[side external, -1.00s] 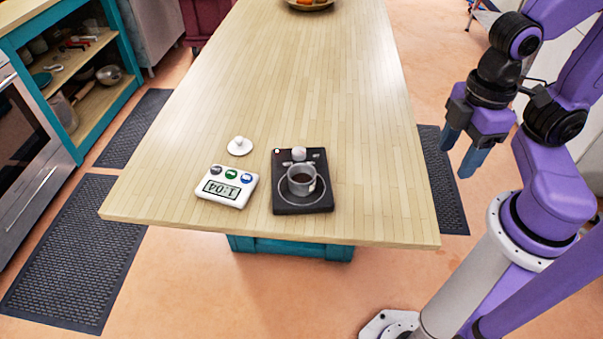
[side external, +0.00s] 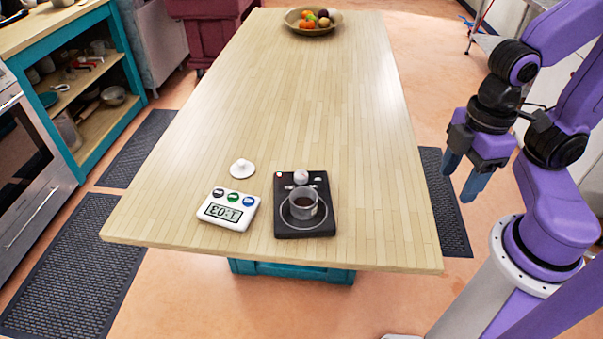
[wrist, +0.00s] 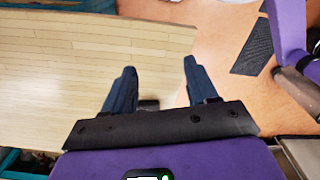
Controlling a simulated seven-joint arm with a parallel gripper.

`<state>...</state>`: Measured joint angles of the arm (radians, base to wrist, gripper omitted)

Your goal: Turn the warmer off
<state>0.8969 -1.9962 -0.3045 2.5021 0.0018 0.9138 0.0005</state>
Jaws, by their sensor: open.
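The warmer (side external: 287,228) is a flat black plate on the near end of the wooden table in the side external view. A cup (side external: 304,204) of dark liquid stands on its ringed plate. A pale round knob (side external: 301,177) sits at its far side, beside a small red light (side external: 279,174). My gripper (side external: 461,178) is open and empty, right of the table and apart from the warmer, fingers pointing down. Its two spread fingers also show in the wrist view (wrist: 160,66), where the warmer is not seen.
A white timer (side external: 228,210) with coloured buttons lies left of the warmer. A small white lid-like piece (side external: 242,169) lies behind the timer. A fruit bowl (side external: 313,27) stands at the table's far end. The wooden table (side external: 300,100) is bare between them.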

